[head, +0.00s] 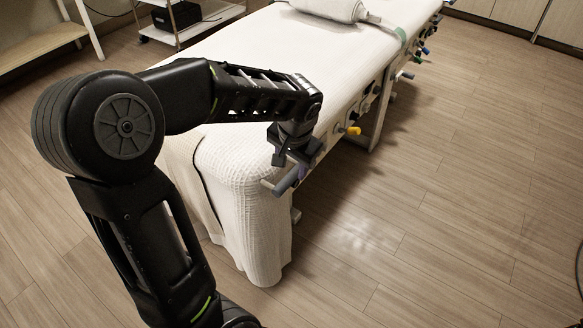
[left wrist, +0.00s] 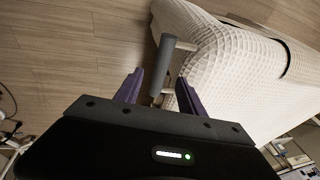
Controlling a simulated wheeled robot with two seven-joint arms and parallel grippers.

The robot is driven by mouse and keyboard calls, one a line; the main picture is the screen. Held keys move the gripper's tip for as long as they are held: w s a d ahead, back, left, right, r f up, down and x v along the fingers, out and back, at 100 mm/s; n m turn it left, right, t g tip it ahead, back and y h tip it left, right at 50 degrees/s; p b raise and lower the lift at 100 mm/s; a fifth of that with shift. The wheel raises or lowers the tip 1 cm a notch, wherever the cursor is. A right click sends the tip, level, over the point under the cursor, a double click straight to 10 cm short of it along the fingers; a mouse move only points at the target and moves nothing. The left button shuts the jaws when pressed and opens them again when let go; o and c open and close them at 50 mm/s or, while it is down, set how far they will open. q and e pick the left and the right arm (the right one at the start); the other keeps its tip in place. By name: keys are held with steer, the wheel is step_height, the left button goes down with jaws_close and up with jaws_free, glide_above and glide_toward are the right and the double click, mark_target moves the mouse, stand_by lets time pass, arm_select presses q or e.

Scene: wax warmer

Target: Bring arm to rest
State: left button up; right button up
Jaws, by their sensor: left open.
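My left arm comes in from the left in the head view, and its gripper (head: 293,158) is over the near right corner of the white-covered bed (head: 240,180). In the left wrist view my left gripper (left wrist: 158,92) is open, with its two purple fingers apart. A grey handle (left wrist: 163,62) at the bed's end shows between and beyond the fingers. I cannot tell whether the fingers touch it. The same grey handle (head: 285,183) shows just below the gripper in the head view. My right gripper is not in view.
The bed's side rail carries several knobs, including a yellow one (head: 354,130). A white pillow (head: 328,8) lies at the far end. A wheeled shelf (head: 190,35) stands behind, left of the bed. The wooden floor (head: 460,190) to the right is clear.

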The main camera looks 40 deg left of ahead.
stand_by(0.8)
arm_select(q)
steer(key=w+d+f+t+h, duration=0.2)
steer(key=w+d, duration=0.1)
steer(key=d, duration=0.2)
steer(key=w+d+f+t+h, duration=0.1)
steer(key=w+d+f, duration=0.2)
steer(key=d, duration=0.2)
steer(key=s+d+f+h, duration=0.2)
steer(key=s+d+f, duration=0.1)
steer(key=d+f, duration=0.65)
steer(key=s+d+f+n+g+h, duration=0.15)
steer(key=s+d+f, duration=0.25)
steer(key=s+f, duration=0.5)
steer(key=s+d+f+g, duration=0.35)
steer(key=s+f, duration=0.45)
steer(key=s, duration=0.3)
step_height(320, 180, up, 15)
steer(key=p, duration=1.4)
steer(key=shift+s+d+t+p, duration=0.15)
steer(key=shift+d+t+p, duration=0.2)
steer(key=shift+d, duration=0.1)
